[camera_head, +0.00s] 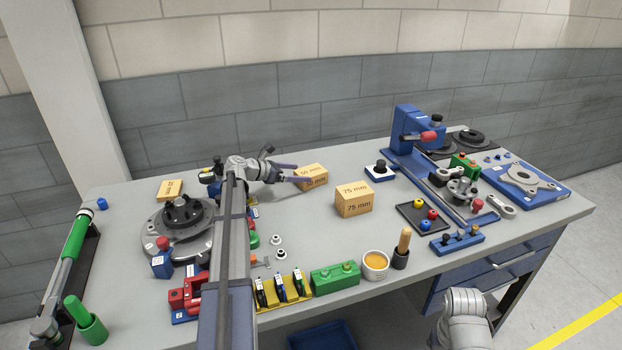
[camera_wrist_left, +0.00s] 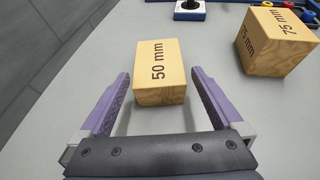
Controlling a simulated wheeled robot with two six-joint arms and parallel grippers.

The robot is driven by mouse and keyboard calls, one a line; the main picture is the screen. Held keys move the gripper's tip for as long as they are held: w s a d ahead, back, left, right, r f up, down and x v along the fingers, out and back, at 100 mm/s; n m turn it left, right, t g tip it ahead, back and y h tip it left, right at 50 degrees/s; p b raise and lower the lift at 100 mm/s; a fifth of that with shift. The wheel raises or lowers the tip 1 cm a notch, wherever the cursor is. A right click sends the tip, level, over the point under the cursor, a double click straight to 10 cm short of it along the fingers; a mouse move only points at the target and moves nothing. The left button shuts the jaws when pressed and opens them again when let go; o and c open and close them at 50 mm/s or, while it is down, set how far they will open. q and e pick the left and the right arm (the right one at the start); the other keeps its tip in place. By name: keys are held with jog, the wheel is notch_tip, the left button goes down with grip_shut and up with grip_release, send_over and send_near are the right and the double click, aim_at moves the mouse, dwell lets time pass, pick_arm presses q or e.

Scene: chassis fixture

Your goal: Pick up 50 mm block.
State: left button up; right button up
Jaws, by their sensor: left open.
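The 50 mm block (camera_head: 313,175) is a light wooden block lying on the grey table toward its back edge. In the left wrist view the 50 mm block (camera_wrist_left: 161,73) shows its label on top, ahead of and partly between the fingers. My left gripper (camera_head: 288,173) is open, its two purple fingers on either side of the block's near end; the left wrist view shows the fingers (camera_wrist_left: 161,85) with a gap to the block on both sides. I cannot tell the fingers' exact height. My right arm shows only in part at the bottom right; its gripper is not visible.
A larger 75 mm block (camera_head: 353,200) stands to the right of the 50 mm block. A small block (camera_head: 169,190) lies at the back left. A blue-based black knob (camera_head: 380,170) stands farther right. Fixtures and tools crowd the right side and front. The table behind the 50 mm block is clear.

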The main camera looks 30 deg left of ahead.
aim_at(309, 171)
pick_arm(q)
jog(key=x, duration=0.1)
jog(key=b+x, duration=0.1)
jog(key=x, duration=0.3)
jog(key=shift+w+r, duration=0.2)
jog(key=shift+r, duration=0.05)
jog(key=shift+c, duration=0.2)
jog(key=c, duration=1.2)
